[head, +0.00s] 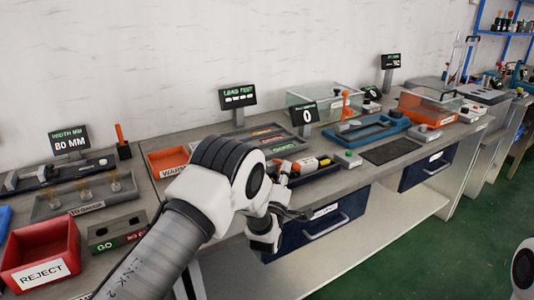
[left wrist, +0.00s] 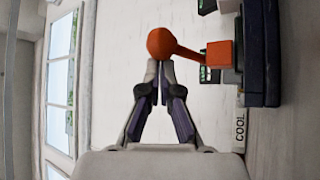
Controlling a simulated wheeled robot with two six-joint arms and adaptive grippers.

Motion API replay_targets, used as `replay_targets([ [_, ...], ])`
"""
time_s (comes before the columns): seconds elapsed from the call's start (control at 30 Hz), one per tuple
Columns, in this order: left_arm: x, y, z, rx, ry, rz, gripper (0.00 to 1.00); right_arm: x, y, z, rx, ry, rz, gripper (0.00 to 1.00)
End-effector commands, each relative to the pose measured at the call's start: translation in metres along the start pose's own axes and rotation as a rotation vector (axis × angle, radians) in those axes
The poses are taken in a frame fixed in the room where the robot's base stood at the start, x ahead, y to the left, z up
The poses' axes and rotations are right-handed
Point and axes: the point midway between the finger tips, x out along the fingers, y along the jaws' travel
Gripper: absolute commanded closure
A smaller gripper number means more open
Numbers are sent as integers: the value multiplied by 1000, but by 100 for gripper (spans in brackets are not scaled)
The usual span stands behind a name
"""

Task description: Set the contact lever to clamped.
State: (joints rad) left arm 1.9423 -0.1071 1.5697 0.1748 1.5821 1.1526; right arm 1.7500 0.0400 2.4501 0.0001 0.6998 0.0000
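The contact lever (left wrist: 187,52) is an orange arm with a round knob, joined to an orange block on a dark blue fixture in the left wrist view. Orange parts (head: 280,164), probably this lever, show beside my left wrist in the head view. My left gripper (left wrist: 159,64) has its fingertips drawn together right at the knob's near edge. I cannot tell whether they touch it, and no part of the knob shows between them. My right gripper is not in view.
A red REJECT bin (head: 40,255) and a green GO box (head: 117,231) stand at the left. A blue tray (head: 367,131) and a dark mat (head: 390,151) lie to the right. A small display (head: 305,114) stands behind the lever area. A drawer (head: 318,225) is below.

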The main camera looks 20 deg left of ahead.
Motion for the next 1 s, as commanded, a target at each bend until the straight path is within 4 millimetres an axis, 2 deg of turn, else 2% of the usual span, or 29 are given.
replay_targets([
  [0.17, -32, -2, 2, 0, -9, -6, 100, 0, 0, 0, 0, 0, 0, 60],
  [0.4, -88, -1, 1, 0, -5, -3, 100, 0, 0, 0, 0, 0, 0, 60],
  [0.5, -104, -1, 0, 0, -3, -2, 100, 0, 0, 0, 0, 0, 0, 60],
  [0.67, -115, 0, -1, -1, -1, 1, 100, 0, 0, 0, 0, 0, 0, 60],
  [1.0, -115, 0, -1, -1, 0, 1, 100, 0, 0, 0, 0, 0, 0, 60],
])
